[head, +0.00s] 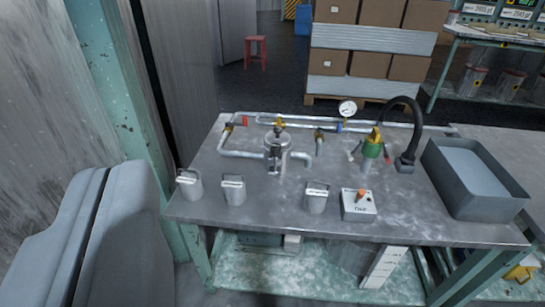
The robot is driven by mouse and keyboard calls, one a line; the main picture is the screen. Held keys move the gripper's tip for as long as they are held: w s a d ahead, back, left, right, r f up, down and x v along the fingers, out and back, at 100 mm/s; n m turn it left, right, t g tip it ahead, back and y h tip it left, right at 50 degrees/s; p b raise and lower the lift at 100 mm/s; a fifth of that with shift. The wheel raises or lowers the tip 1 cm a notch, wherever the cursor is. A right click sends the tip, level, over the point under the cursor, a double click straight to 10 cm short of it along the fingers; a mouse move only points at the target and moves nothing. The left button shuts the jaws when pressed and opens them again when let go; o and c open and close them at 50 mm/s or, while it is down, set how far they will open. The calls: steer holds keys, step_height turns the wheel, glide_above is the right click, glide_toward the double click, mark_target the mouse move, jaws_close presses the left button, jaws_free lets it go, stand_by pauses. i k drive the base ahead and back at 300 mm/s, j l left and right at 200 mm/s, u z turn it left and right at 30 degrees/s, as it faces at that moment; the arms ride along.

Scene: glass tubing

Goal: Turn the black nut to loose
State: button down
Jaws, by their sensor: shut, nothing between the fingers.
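A line of pale tubing (238,154) runs over the grey table, with small fittings and a clear vessel (277,154) on it. A small dark fitting (228,127) sits at the tubing's left corner, beside a red part. It is too small to tell whether it is the black nut or how tight it is. A thick black hose (411,103) arches at the right of the tubing and ends in a dark block on the table. My gripper is not in view.
The table (235,222) bears several grey containers along its front, a white box (359,206) with an orange knob, and a grey tray (472,178) at the right. A round gauge (347,108) stands at the back. A green post (108,80) rises at the left.

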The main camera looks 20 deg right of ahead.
mark_target(275, 148)
steer(key=i+l+z, duration=0.25)
steer(key=i+l, duration=0.35)
steer(key=i, duration=0.15)
